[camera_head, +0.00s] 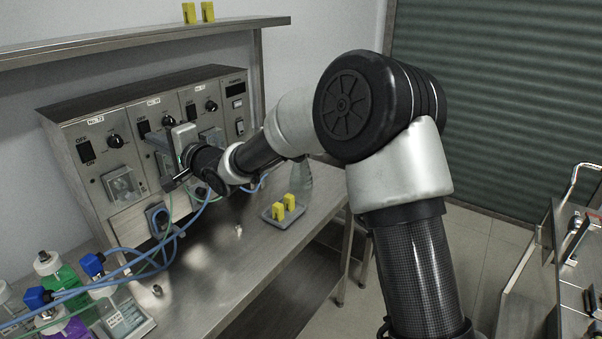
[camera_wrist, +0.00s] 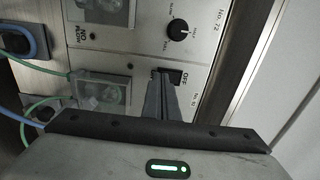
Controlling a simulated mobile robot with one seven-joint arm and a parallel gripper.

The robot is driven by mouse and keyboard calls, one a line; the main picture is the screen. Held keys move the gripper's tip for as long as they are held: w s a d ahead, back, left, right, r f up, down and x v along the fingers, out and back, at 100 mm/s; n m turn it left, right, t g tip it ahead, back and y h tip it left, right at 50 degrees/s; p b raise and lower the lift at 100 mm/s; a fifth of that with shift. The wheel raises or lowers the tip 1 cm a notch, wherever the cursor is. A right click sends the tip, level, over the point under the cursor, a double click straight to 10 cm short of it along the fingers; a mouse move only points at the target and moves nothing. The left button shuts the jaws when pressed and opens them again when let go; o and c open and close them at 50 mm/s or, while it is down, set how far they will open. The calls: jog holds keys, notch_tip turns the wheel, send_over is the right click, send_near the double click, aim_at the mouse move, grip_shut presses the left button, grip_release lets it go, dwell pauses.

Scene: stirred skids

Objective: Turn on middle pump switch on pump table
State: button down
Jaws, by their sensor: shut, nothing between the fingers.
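The pump table's steel control panel (camera_head: 110,95) stands against the wall at left in the head view. It has a row of pump units, each with a black OFF/ON switch and a knob. The left switch (camera_head: 86,152) is clear of my arm. The middle switch (camera_head: 144,127) is partly hidden by my gripper. In the wrist view this dark switch (camera_wrist: 172,74), marked OFF, lies right at the fingertips. My gripper (camera_wrist: 160,76) is shut and empty, its tips at or very near the switch. Whether they touch, and the switch's position, I cannot tell.
Blue and green tubes (camera_head: 150,255) run from the panel to bottles (camera_head: 65,285) at the front left. A grey tray (camera_head: 272,218) with yellow blocks sits at the bench's right. A shelf (camera_head: 150,40) overhangs the panel. A knob (camera_wrist: 180,28) is close to the fingers.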

jog(key=shift+w+a, duration=0.2)
jog(key=shift+a, duration=0.05)
jog(key=shift+d, duration=0.1)
jog(key=shift+s+d, duration=0.4)
jog(key=shift+s, duration=0.05)
jog(key=shift+r, duration=0.15)
jog(key=shift+r+p, duration=1.4)
jog(key=shift+r, duration=0.05)
